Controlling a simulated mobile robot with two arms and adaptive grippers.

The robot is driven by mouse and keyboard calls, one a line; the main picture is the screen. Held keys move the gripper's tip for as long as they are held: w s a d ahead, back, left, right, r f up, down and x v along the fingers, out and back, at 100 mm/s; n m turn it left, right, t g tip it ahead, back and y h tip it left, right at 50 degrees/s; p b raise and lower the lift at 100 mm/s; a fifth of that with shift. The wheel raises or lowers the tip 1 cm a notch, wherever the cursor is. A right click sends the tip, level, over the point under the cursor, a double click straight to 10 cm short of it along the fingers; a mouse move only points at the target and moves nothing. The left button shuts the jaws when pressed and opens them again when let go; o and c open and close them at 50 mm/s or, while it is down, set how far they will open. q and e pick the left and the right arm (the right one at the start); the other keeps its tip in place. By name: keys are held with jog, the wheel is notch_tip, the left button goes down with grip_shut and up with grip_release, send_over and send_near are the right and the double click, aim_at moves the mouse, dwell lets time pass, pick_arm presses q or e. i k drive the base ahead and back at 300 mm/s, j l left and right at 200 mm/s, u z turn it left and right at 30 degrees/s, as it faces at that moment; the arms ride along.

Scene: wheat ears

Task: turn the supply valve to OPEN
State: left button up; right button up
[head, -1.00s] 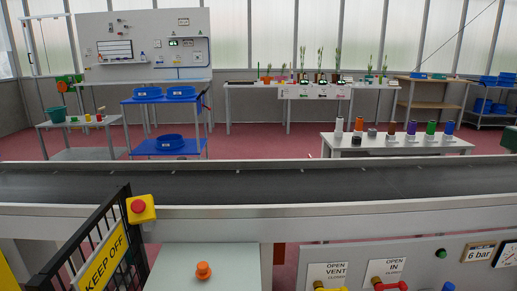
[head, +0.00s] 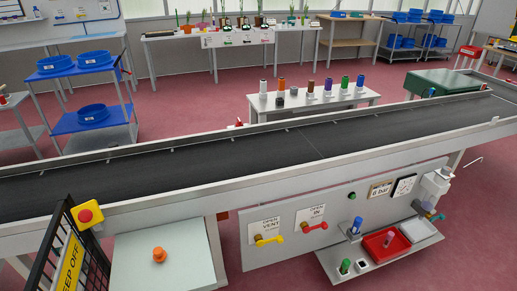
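A grey panel (head: 300,252) hangs below the front of the conveyor and carries two valves. The valve with the red handle (head: 317,226) sits under a label (head: 310,213) reading OPEN and IN. Its handle lies roughly level, pointing right. The valve with the yellow handle (head: 271,241) sits to its left, under a label (head: 265,226) reading OPEN and VENT. Its handle also points right, roughly level. The small print on the labels is too blurred to read. Neither gripper is in view.
The dark conveyor (head: 240,150) runs across above the panel. A plate with an orange knob (head: 159,254) and a KEEP OFF gate (head: 72,262) stand left. A gauge (head: 404,187) is on the panel's right. A red tray (head: 386,245) and bottles sit below it.

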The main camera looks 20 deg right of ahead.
aim_at(324, 225)
jog(key=l, duration=0.8)
jog(key=l+z, duration=0.15)
jog(key=l, duration=0.65)
jog(key=i, duration=0.05)
